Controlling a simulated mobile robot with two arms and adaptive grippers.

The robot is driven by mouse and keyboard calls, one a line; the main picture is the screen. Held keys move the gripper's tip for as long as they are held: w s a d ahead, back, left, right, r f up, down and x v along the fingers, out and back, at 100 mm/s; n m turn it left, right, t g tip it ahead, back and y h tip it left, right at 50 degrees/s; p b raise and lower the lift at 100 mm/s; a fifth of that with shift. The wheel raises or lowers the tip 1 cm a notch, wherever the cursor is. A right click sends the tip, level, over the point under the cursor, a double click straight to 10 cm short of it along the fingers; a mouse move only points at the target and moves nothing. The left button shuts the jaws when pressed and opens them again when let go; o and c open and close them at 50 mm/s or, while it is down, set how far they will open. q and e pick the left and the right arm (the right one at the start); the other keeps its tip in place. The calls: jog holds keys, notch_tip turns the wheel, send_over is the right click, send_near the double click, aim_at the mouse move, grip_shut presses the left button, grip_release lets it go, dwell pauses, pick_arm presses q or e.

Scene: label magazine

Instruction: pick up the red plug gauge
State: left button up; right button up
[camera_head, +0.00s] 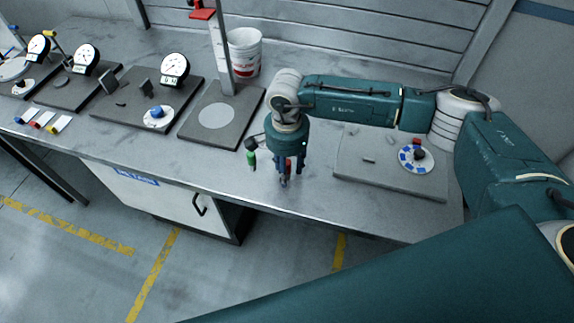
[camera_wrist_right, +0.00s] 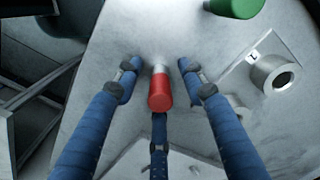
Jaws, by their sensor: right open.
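The red plug gauge (camera_wrist_right: 160,92) has a red handle and a silver end. My left gripper is not in view.
A green plug gauge (camera_head: 251,161) stands close to the left of my right gripper. A silver ring (camera_wrist_right: 275,75) is on the right in the wrist view. A grey plate with a dial (camera_head: 416,158) lies right; the bench's front edge is near.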

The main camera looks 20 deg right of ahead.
jog(key=shift+c, duration=0.2)
grip_shut()
jog(key=shift+r, duration=0.1)
